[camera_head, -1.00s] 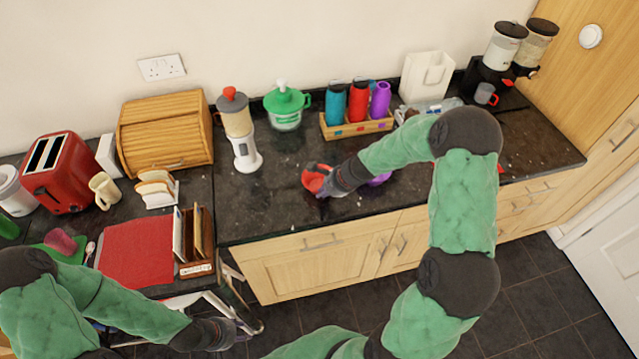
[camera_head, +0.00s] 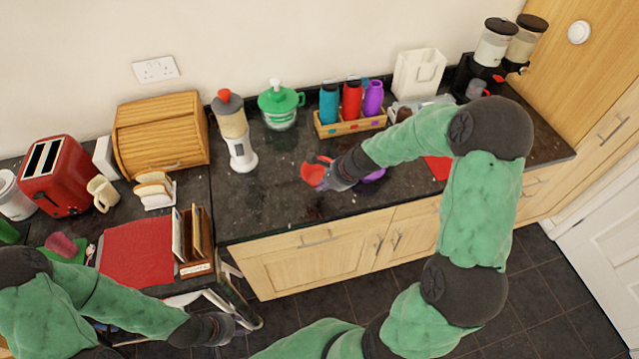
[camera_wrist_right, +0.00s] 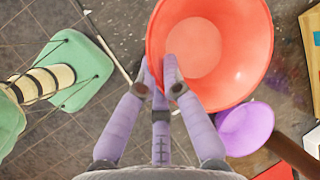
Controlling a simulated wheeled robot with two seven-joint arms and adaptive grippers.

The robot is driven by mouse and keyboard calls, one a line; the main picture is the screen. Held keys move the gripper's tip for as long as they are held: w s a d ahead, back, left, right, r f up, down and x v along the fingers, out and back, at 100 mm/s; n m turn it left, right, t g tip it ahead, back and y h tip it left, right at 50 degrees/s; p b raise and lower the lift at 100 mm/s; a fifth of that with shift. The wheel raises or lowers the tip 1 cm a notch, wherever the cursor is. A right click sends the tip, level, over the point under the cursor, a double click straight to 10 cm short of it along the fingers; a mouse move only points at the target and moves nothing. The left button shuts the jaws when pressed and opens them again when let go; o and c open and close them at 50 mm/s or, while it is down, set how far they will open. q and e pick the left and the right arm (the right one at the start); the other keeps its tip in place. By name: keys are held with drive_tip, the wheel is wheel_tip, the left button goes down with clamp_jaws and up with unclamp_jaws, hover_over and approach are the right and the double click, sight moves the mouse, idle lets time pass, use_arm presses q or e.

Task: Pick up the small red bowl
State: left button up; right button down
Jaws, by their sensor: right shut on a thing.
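The small red bowl (camera_head: 314,171) is at the tip of my right gripper (camera_head: 329,178), over the front part of the dark countertop. In the right wrist view the red bowl (camera_wrist_right: 222,40) shows its inside, and the right gripper's fingers (camera_wrist_right: 160,85) are closed on its near rim. The bowl looks raised above the counter and tilted. My left gripper (camera_head: 232,326) hangs low at the left, in front of the counter and away from the bowl. Its fingers are too small and dark to tell whether they are open.
The counter left of the bowl is clear.

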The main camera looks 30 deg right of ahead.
drive_tip(key=s+r, duration=0.5)
drive_tip(key=s, duration=0.5)
drive_tip(key=shift+s+a+r, duration=0.25)
drive_tip(key=shift+a+r, duration=0.05)
drive_tip(key=shift+r, duration=0.1)
